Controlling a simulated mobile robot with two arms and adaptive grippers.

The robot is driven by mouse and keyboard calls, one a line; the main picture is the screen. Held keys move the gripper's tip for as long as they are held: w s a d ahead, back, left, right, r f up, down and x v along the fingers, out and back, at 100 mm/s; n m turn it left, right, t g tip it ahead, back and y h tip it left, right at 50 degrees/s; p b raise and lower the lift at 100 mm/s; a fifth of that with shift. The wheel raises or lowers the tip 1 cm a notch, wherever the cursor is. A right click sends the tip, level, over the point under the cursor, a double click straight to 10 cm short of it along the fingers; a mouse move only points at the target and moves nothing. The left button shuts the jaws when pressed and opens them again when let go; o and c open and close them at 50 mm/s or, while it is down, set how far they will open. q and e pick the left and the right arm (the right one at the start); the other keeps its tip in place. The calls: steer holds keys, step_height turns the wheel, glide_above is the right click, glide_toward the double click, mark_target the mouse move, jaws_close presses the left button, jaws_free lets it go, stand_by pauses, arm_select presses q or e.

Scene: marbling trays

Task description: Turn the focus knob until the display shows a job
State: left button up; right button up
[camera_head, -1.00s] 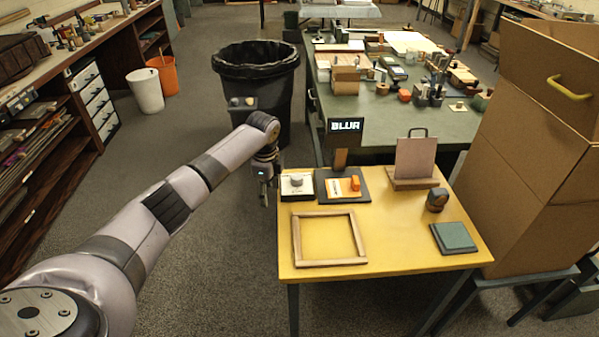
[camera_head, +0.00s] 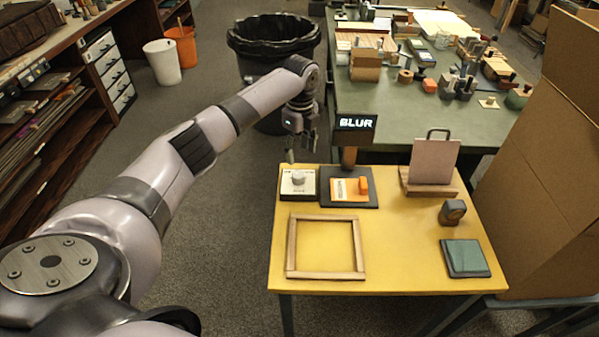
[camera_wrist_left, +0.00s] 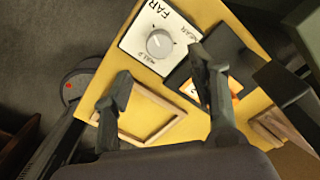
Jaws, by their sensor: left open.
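The focus knob (camera_head: 298,179) is a grey round dial on a white plate (camera_head: 297,191) at the back left of the yellow table. In the left wrist view the knob (camera_wrist_left: 159,43) sits on its plate with "FAR" and other labels printed around it. The display (camera_head: 356,122) is a dark panel on a post reading "BLUR". My left gripper (camera_head: 302,148) hangs just behind and above the knob plate, not touching it. In the left wrist view the left gripper (camera_wrist_left: 165,95) has its fingers spread with nothing between them. My right gripper is not in view.
A dark base (camera_head: 346,202) with an orange-and-white card stands beside the knob plate. A wooden frame (camera_head: 326,275) lies at the front left. A stand with a pink board (camera_head: 432,163), a small dark block (camera_head: 452,212) and a teal pad (camera_head: 465,258) are on the right.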

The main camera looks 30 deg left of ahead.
mark_target(299, 174)
arm_select(q)
step_height(299, 174, down, 6)
steer(key=shift+s+r, duration=0.15)
steer(key=shift+r, duration=0.05)
step_height(299, 174, down, 2)
steer(key=shift+f, duration=0.8)
steer(key=c, duration=1.2)
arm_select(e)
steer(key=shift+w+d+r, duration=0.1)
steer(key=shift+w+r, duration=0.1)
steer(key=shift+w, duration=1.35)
